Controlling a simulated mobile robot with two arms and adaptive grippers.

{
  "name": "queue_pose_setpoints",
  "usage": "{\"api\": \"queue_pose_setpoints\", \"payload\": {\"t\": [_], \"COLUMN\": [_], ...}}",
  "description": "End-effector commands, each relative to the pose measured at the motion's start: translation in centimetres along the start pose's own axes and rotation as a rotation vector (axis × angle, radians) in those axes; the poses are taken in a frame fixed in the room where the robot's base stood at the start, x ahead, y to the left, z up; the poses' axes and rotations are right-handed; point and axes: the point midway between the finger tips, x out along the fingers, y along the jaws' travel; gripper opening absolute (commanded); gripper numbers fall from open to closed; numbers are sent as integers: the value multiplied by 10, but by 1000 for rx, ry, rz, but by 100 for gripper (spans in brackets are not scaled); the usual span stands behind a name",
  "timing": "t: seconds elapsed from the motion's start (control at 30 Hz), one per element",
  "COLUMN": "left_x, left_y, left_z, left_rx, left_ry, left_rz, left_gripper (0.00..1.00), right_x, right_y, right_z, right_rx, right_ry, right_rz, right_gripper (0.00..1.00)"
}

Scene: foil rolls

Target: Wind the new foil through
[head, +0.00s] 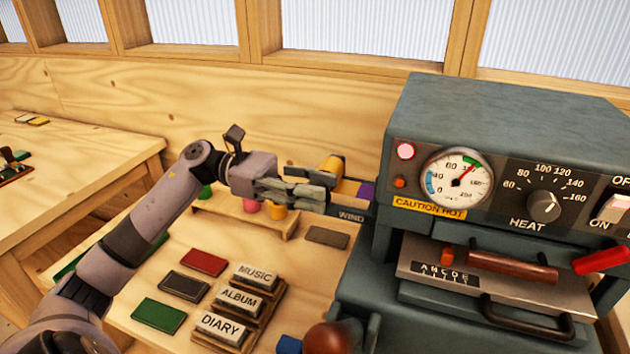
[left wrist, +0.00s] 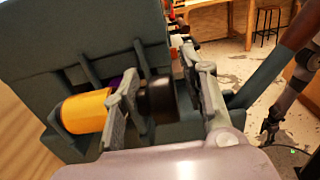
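The grey-green foil machine (head: 510,100) stands at the right of the head view. A gold foil roll (head: 330,166) sits at its left side, above the WIND label (head: 352,217), with a purple patch (head: 366,190) beside it. My left gripper (head: 318,196) is at this roll. In the left wrist view, a black knob (left wrist: 158,98) lies between the fingers of my left gripper (left wrist: 165,100), with a gap at the right finger. The gold roll (left wrist: 84,111) is just left of the fingers. My right gripper (left wrist: 270,125) shows small and dark; its fingers are unclear.
A small wooden rack (head: 240,215) with coloured rolls stands behind my left arm. Type blocks (head: 240,300) and coloured pads (head: 203,262) lie on the bench. The machine has a CAUTION HOT label (head: 430,207) and a brown ball handle (head: 327,338) in front.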

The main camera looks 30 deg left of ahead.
Motion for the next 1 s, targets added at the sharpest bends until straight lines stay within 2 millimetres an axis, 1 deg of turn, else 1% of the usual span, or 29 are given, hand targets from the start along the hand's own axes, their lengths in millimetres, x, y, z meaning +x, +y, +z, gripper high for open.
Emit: {"api": "queue_pose_setpoints", "payload": {"t": [0.23,0.83,1.0], "left_x": [1,1,1], "left_y": [0,0,0], "left_z": [0,0,0], "left_rx": [0,0,0], "left_ry": [0,0,0], "left_rz": [0,0,0], "left_gripper": [40,1,0], "right_x": [0,0,0], "right_y": [0,-3,-3], "right_z": [0,-1,-1], "right_rx": [0,1,1], "right_ry": [0,1,1], "right_rz": [0,-3,-3], "right_gripper": [63,63,63]}}
